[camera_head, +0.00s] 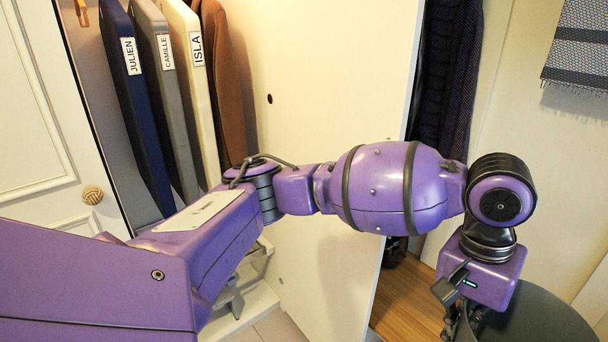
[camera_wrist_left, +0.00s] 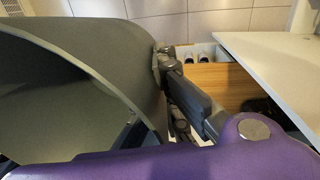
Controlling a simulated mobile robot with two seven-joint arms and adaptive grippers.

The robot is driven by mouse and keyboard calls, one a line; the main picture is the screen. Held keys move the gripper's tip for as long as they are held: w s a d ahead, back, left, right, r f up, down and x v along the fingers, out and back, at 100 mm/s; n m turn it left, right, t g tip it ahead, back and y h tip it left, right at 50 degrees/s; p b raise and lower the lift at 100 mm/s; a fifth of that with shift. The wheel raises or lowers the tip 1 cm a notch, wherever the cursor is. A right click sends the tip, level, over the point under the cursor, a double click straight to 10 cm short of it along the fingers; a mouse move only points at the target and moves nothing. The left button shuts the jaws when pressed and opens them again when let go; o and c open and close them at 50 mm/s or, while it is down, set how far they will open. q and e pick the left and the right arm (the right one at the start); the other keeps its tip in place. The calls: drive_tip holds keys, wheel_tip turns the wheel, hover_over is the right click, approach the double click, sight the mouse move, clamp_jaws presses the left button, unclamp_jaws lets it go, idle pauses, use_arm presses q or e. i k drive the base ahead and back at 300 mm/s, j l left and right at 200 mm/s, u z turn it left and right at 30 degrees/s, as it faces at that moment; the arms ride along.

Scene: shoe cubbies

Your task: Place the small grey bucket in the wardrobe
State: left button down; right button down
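The small grey bucket (camera_head: 540,318) is at the lower right of the head view, beside and below my left gripper (camera_head: 462,322). It also fills the left of the left wrist view (camera_wrist_left: 75,50), tilted, with part of its hollow inside showing. My left gripper's fingers (camera_wrist_left: 180,85) meet the bucket's wall near its rim and appear closed on it; the inner finger is mostly hidden. The wardrobe (camera_head: 395,320) has a wooden floor and dark clothes (camera_head: 450,70) hanging above it, behind a cream panel. My right gripper is in neither view.
The cream panel (camera_head: 325,90) stands upright behind my left arm. Boards labelled JULIEN, CAMILLE and ISLA (camera_head: 197,70) and a brown garment (camera_head: 225,80) are at the left. A patterned cloth (camera_head: 578,45) hangs at the right. Shoes (camera_wrist_left: 205,57) show by the wooden floor (camera_wrist_left: 220,82).

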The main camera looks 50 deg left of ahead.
sight(250, 300)
drive_tip(key=k+j+u, duration=0.3)
drive_tip(key=j, duration=0.25)
drive_tip(key=k+j+u, duration=0.1)
drive_tip(key=k+j, duration=0.15)
drive_tip(key=k+j+u, duration=0.15)
drive_tip(key=j, duration=0.25)
